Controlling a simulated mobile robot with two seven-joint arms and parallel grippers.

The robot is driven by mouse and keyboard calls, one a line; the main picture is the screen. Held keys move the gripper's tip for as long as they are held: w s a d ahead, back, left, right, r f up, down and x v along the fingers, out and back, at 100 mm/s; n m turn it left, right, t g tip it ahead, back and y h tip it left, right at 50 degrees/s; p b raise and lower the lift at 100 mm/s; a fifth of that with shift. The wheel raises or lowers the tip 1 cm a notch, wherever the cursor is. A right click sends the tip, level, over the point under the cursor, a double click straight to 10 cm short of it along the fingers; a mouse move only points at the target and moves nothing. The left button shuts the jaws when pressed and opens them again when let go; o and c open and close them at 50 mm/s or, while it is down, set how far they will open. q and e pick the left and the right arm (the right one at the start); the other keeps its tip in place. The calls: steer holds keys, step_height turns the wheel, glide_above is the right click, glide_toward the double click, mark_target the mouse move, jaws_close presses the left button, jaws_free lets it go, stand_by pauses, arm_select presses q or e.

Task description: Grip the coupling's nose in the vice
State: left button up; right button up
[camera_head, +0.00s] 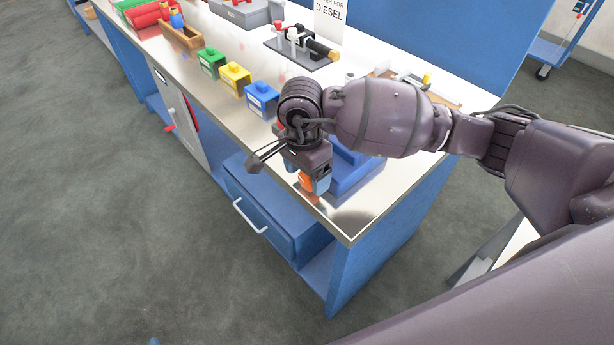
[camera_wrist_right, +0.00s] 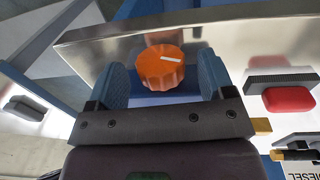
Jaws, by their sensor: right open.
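An orange ribbed knob with a white mark (camera_wrist_right: 160,67) is at the near end of the bench; a sliver of it shows in the head view (camera_head: 306,181). In the wrist view my right gripper (camera_wrist_right: 165,80) is open, with one blue finger on each side of the knob. In the head view the right gripper (camera_head: 311,180) hangs over the bench's front corner. A blue block-like body (camera_head: 352,172), perhaps the vice, is partly hidden behind my wrist. A black cylinder with a brass end (camera_head: 321,49), perhaps the coupling, lies on a dark plate farther back. My left gripper is not seen.
Blue (camera_head: 262,98), yellow (camera_head: 235,77) and green (camera_head: 211,62) boxes stand along the bench's front edge. A wooden tray (camera_head: 181,36) is farther left. A "DIESEL" sign (camera_head: 331,14) stands behind the dark plate. A blue drawer (camera_head: 262,215) is below the steel top.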

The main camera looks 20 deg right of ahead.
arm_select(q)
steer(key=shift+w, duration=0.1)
arm_select(e)
steer(key=shift+f, duration=0.75)
steer(key=c, duration=0.9)
steer(key=shift+s+d+f+t+y+b, duration=0.15)
steer(key=shift+t+y+b, duration=0.25)
steer(key=shift+t, duration=0.5)
steer(key=shift+t+b, duration=0.5)
steer(key=shift+t, duration=0.2)
steer(key=shift+t+y, duration=0.4)
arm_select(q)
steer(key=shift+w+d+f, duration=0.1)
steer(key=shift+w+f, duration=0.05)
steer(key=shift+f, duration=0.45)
arm_select(e)
steer(key=shift+r, duration=0.2)
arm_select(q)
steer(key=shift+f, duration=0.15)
arm_select(e)
steer(key=o, duration=0.9)
